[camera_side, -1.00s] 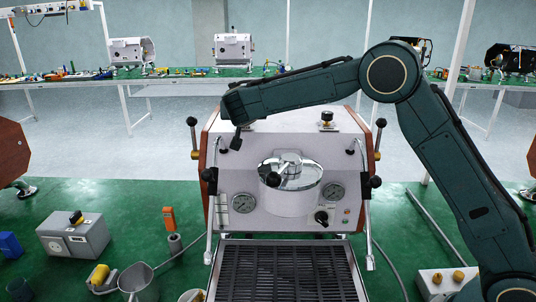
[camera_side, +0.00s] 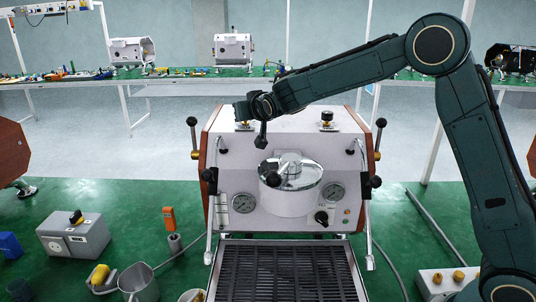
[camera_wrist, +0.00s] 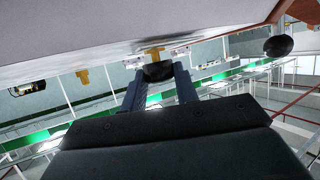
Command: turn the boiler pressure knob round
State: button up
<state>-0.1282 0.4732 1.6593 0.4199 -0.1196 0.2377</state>
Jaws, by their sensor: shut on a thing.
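The espresso machine (camera_side: 235,145) stands in the middle of the side view. The boiler pressure knob is on its top at the left; the knob's brass stem (camera_side: 243,125) shows in the side view, while its black head is mostly hidden by my gripper (camera_side: 241,111). In the wrist view the black knob head (camera_wrist: 158,72) sits between the two fingers of my gripper (camera_wrist: 157,80), which are shut on it. The stem is still in its mount on the machine.
A second black knob (camera_side: 327,116) on a brass stem stands on the machine's top right. Upright levers with black ball handles (camera_side: 191,122) rise at both sides. A grey box (camera_side: 85,240) and metal jug (camera_side: 137,282) stand at left on the green bench.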

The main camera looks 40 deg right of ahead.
jog(key=n+y, duration=0.2)
jog(key=y, duration=0.1)
jog(key=n+y, duration=0.1)
jog(key=n, duration=0.1)
jog(key=shift+s+d+f+t+y, duration=0.1)
jog(key=shift+d+t+y, duration=0.2)
jog(key=shift+d+y, duration=0.1)
jog(key=shift+n+y, duration=0.9)
jog(key=shift+y, duration=0.1)
jog(key=shift+n+y, duration=0.3)
jog(key=o, duration=1)
jog(key=v, duration=1.3)
jog(key=shift+s+d+r, duration=0.1)
jog(key=shift+s+r, duration=0.2)
jog(key=shift+r, duration=0.05)
